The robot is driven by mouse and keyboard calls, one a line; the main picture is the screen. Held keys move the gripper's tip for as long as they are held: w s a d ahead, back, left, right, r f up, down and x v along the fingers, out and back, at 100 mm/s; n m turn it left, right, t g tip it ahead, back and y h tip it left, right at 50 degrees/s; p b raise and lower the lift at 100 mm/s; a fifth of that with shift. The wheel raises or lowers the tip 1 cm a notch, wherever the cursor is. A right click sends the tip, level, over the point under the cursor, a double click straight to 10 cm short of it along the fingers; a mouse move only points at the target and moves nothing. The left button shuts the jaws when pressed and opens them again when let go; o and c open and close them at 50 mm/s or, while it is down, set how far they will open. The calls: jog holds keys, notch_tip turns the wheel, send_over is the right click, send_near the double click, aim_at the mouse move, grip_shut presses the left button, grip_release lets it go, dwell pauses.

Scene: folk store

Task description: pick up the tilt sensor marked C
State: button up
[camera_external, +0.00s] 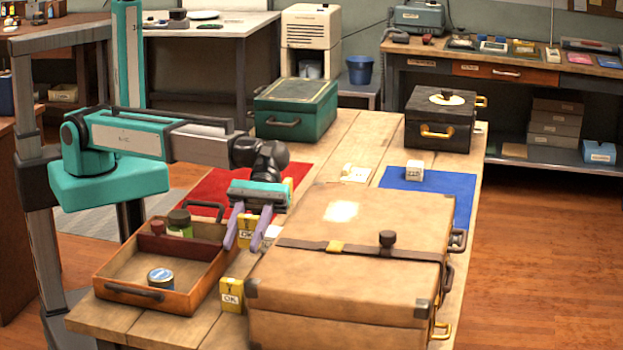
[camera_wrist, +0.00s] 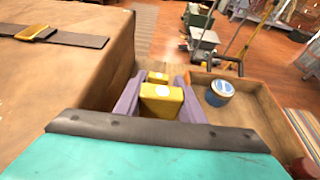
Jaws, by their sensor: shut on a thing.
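My gripper (camera_external: 243,246) has its purple fingers shut on a yellow block (camera_external: 246,226) with a white "OK" label, between the wooden tray and the big tan case. In the wrist view this held yellow block (camera_wrist: 161,101) sits between my gripper's fingers (camera_wrist: 158,84). A second yellow block (camera_external: 231,293), also with an "OK" label, stands nearer the table's front edge, beside the tan case. It also shows just beyond the held one in the wrist view (camera_wrist: 157,76). I cannot read a letter C on either block.
The tan case (camera_external: 340,280) stands close on the right. A wooden tray (camera_external: 196,298) with a blue-labelled tin (camera_external: 160,279) and small jars stands close on the left. A red mat (camera_external: 205,188) lies behind. A white cube (camera_external: 414,171) is on the blue mat (camera_external: 455,204).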

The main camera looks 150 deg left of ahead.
notch_tip(320, 180, up, 9)
dwell(0.4)
dwell(0.6)
